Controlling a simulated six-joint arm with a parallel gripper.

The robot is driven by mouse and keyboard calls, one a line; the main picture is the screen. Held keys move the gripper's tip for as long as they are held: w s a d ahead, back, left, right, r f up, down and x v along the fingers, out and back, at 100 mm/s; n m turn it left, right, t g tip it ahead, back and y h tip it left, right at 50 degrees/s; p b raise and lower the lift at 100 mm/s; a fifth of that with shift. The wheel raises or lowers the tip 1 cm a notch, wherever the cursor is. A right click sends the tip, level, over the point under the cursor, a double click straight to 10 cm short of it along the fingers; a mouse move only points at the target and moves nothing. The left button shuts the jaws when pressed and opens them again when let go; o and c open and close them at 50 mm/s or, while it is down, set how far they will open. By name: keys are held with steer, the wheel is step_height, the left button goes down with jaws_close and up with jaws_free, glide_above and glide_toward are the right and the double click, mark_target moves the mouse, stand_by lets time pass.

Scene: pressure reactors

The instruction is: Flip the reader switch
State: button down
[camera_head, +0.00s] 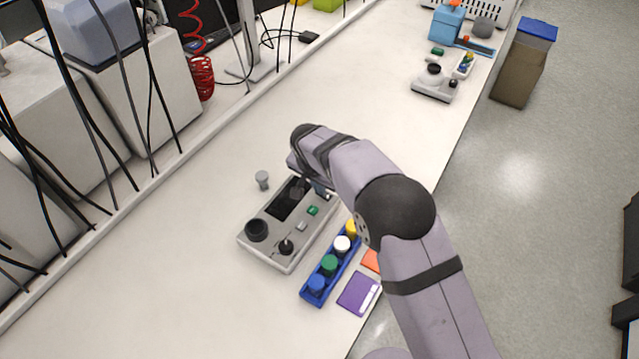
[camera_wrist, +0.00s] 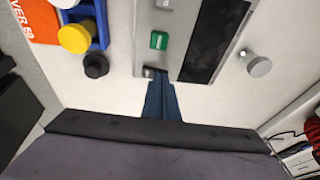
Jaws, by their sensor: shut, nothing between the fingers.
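The grey reader (camera_head: 268,222) lies on the bench, with a dark display, a green button (camera_head: 313,210), a black round knob and a smaller black knob on a pale base. In the wrist view the reader's panel (camera_wrist: 177,28) shows its display (camera_wrist: 213,45) and green button (camera_wrist: 159,40). A small dark switch (camera_wrist: 149,72) sits at the panel's near edge. My gripper (camera_wrist: 160,76) is shut and empty, its blue fingertips at that edge just beside the switch; whether they touch it I cannot tell. In the head view my arm mostly hides this end.
A blue rack (camera_head: 309,296) of vials with coloured caps stands close beside the reader, near orange and purple cards (camera_head: 358,293). A black-capped vial (camera_wrist: 95,66) and a grey-capped vial (camera_wrist: 259,66) stand nearby.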

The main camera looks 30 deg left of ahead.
steer(key=shift+f, duration=0.15)
steer(key=shift+a+f+b, duration=0.3)
steer(key=shift+f+b, duration=0.25)
steer(key=shift+b, duration=0.6)
steer(key=shift+s+r, duration=0.1)
steer(key=shift+r, duration=0.2)
steer(key=shift+d+f, duration=0.1)
steer(key=shift+d, duration=0.15)
steer(key=shift+d+f, duration=0.1)
steer(key=shift+d, duration=0.65)
